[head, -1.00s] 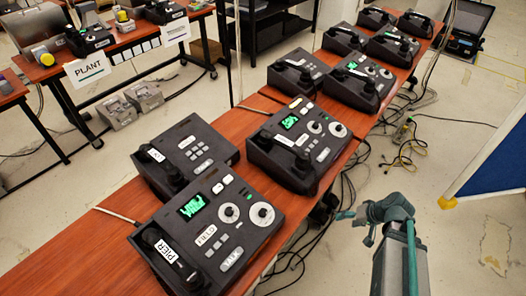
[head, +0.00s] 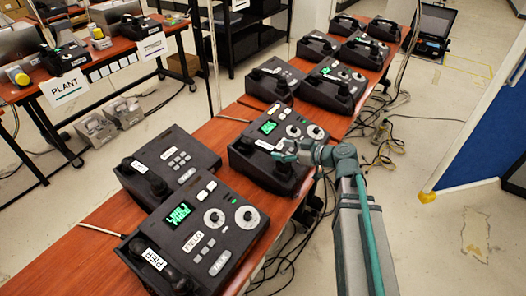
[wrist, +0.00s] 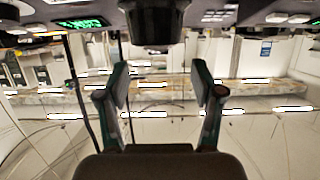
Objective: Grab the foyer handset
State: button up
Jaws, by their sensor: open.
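Several dark paging phones with handsets stand on the long reddish-brown table. I cannot read "foyer" on any handset. The nearest phone's handset (head: 160,265) is labelled PIER. My gripper (head: 290,152) is over the front edge of the second large phone (head: 292,128), at that phone's handset (head: 248,146), which has a small unreadable white label and is partly hidden by the gripper. In the wrist view my gripper (wrist: 162,85) is open and empty. A dark handset end (wrist: 153,22) shows beyond and above the fingertips, centred between them; I cannot tell whether they touch.
A smaller phone (head: 166,160) stands left of my gripper, and more phones (head: 330,82) stand farther along the table (head: 215,132). Cables (head: 385,150) lie on the floor to the right. A blue panel (head: 485,145) stands at the right. A side table holds a PLANT sign (head: 64,86).

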aim_at(270, 148)
jog(key=x, duration=0.3)
jog(key=shift+w+a+p, duration=0.1)
jog(key=shift+p, duration=0.25)
jog(key=p+x, duration=0.2)
jog(key=x, duration=0.2)
jog(key=shift+w+a+p, duration=0.2)
jog(key=shift+w+p, duration=0.05)
jog(key=shift+p, duration=0.1)
jog(key=shift+w+a+f, duration=0.1)
jog(key=shift+a+f, duration=0.15)
jog(key=shift+c, duration=0.4)
grip_shut()
